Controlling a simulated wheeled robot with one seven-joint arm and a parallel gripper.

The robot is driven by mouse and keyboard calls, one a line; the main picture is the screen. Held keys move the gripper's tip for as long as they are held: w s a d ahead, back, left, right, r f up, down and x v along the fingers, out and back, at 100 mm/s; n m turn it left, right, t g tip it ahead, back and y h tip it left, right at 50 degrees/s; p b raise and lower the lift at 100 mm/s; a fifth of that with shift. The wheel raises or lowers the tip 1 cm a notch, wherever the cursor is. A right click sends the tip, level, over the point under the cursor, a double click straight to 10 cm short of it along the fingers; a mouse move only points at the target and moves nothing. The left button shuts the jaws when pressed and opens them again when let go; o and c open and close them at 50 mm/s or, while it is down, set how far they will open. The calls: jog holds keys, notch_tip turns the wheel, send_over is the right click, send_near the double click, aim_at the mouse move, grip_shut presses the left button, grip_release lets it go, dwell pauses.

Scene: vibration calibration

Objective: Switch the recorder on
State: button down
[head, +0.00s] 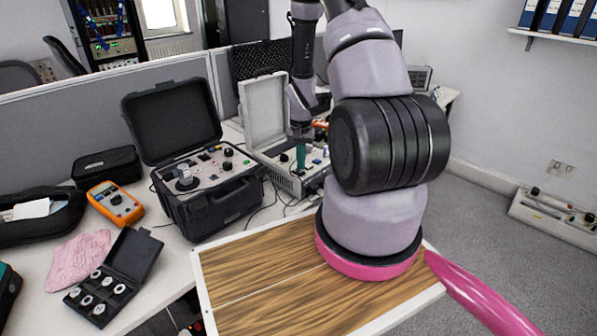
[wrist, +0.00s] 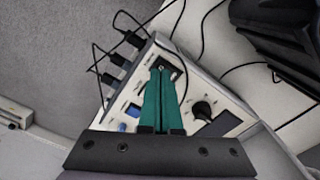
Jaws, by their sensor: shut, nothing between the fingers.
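The recorder appears to be the light-grey instrument (head: 290,178) with a raised lid, in the middle of the head view; its panel also shows in the wrist view (wrist: 147,86). My gripper (head: 301,167) is above this panel with its green fingers pointing down. In the wrist view the closed fingertips (wrist: 161,70) are at a black switch-like part (wrist: 170,64) near the panel's upper corner. Whether they touch it I cannot tell, and the fingers partly cover it. A black knob (wrist: 203,110) and blue buttons (wrist: 133,110) sit on either side of the fingers.
An open black case (head: 215,200) with a knobbed panel stands just left. An orange multimeter (head: 115,204), a pink cloth (head: 78,261) and a small box of round parts (head: 113,277) lie further left. Cables (wrist: 97,60) plug into the recorder's edge.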

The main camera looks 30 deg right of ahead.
jog(key=shift+f, duration=0.75)
jog(key=shift+r, duration=0.1)
dwell(0.3)
jog(key=shift+r, duration=3.4)
notch_tip(320, 180, up, 12)
jog(key=f+t, duration=0.1)
jog(key=t, duration=0.1)
send_over(301, 172)
jog(key=a, duration=0.2)
jog(key=s+a+r+n+t, duration=0.15)
jog(key=a+r, duration=0.25)
jog(key=r, duration=0.8)
jog(key=s+a+r+n+t+y, duration=0.1)
jog(key=s+a+r+t, duration=0.1)
jog(key=s+r, duration=0.6)
jog(key=s+a+r+n+t+y, duration=0.1)
jog(key=s+a+r, duration=0.4)
jog(key=s+r, duration=0.3)
jog(key=shift+s+a+r+t, duration=0.2)
jog(key=shift+s+r+t, duration=0.15)
jog(key=shift+s, duration=0.65)
